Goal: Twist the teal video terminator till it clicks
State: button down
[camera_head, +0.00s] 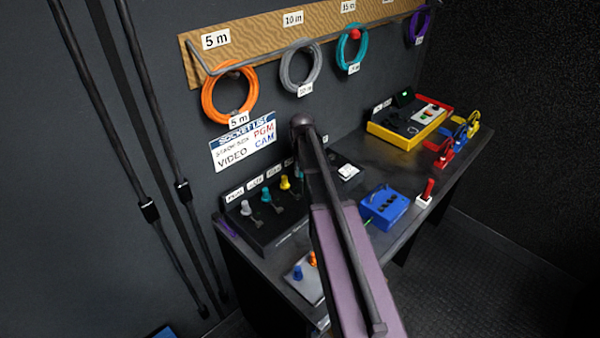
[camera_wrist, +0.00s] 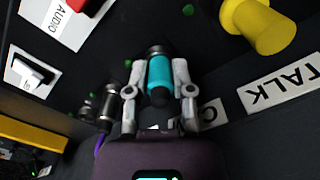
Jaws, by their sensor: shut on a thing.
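The teal video terminator (camera_wrist: 160,74) is in the middle of the wrist view, a short cylinder with dark ends. My gripper (camera_wrist: 159,72) is shut on it, one grey finger on each side. Its far end meets the dark panel; I cannot tell how deeply it is seated. In the head view, my arm hides the gripper and most of what it holds. A sliver of teal (camera_head: 299,172) shows beside the arm. The socket panel (camera_head: 287,240) there carries grey, teal and yellow plugs in a row.
A yellow plug (camera_wrist: 259,24) stands close by at the upper right of the wrist view, by the TALK label (camera_wrist: 281,84). A white socket plate (camera_wrist: 30,74) is at the left. On the bench are a blue box (camera_head: 384,208) and a yellow-red console (camera_head: 410,122).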

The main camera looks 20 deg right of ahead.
jog(key=shift+m, duration=0.6)
jog(key=shift+m, duration=1.5)
jog(key=shift+m, duration=0.4)
jog(key=shift+c, duration=2)
grip_release()
jog(key=shift+f, duration=0.15)
jog(key=shift+w, duration=0.15)
